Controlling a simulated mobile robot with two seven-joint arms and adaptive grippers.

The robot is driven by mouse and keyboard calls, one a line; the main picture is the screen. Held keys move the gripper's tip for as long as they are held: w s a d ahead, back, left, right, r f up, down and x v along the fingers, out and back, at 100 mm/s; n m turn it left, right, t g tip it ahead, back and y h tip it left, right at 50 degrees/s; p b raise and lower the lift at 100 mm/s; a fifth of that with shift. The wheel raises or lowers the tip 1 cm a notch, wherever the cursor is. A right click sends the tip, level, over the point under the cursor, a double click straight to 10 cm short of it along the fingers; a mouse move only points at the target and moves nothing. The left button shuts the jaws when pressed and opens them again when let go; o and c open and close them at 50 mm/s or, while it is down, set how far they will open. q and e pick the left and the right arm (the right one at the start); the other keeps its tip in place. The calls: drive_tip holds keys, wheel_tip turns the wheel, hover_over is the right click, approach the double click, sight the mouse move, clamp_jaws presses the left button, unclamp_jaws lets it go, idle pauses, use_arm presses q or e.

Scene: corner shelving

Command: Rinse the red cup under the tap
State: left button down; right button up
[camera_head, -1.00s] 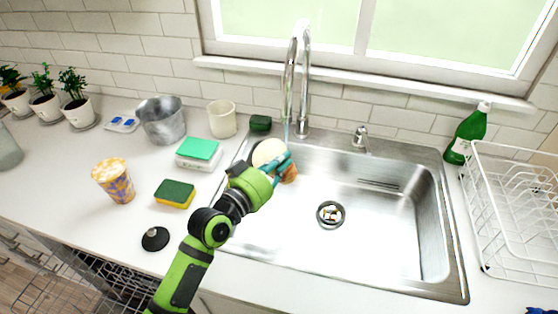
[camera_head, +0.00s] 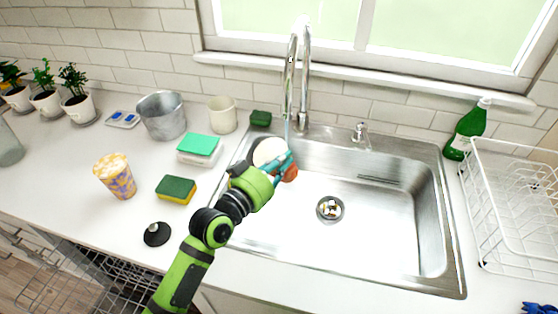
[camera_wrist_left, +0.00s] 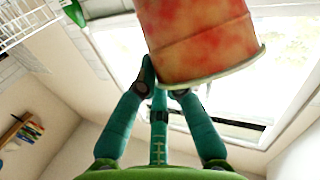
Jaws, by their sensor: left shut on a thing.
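The red cup (camera_head: 290,173) is mottled red-orange with a pale interior, and it is held tilted over the left side of the sink (camera_head: 385,228). My left gripper (camera_head: 282,164) is shut on it. The wrist view shows the cup (camera_wrist_left: 198,42) large, with the left gripper's teal fingers (camera_wrist_left: 160,82) against its side near the rim. The chrome tap (camera_head: 304,85) stands behind the sink. A thin bluish stream comes down from its spout to the cup; where it lands exactly is unclear.
Left of the sink stand a patterned cup (camera_head: 118,178), sponges (camera_head: 176,189), a metal bucket (camera_head: 163,116) and a beige cup (camera_head: 222,114). A green bottle (camera_head: 467,130) and white dish rack (camera_head: 515,205) stand right. The sink's middle is open around the drain (camera_head: 330,209).

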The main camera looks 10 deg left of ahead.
sight(267, 161)
use_arm(q)
drive_tip(key=shift+w+a, duration=0.2)
drive_tip(key=shift+w, duration=0.3)
drive_tip(key=shift+s+a+f, duration=0.1)
drive_tip(key=shift+s+a, duration=0.25)
drive_tip(key=shift+a, duration=0.4)
drive_tip(key=shift+s+a, duration=0.35)
drive_tip(key=shift+a, duration=0.35)
drive_tip(key=a, duration=0.1)
drive_tip(key=s+a+b, duration=0.1)
drive_tip(key=a, duration=0.1)
drive_tip(key=s+a, duration=0.1)
drive_tip(key=shift+a, duration=0.2)
drive_tip(key=shift+r, duration=0.2)
drive_tip(key=s+a+r+p, duration=0.1)
drive_tip(key=s+a+r, duration=0.1)
drive_tip(key=a+r, duration=0.1)
drive_tip(key=shift+a+r+p, duration=0.35)
drive_tip(key=shift+a+r, duration=0.05)
drive_tip(key=shift+a, duration=0.4)
drive_tip(key=shift+s, duration=0.1)
idle(0.5)
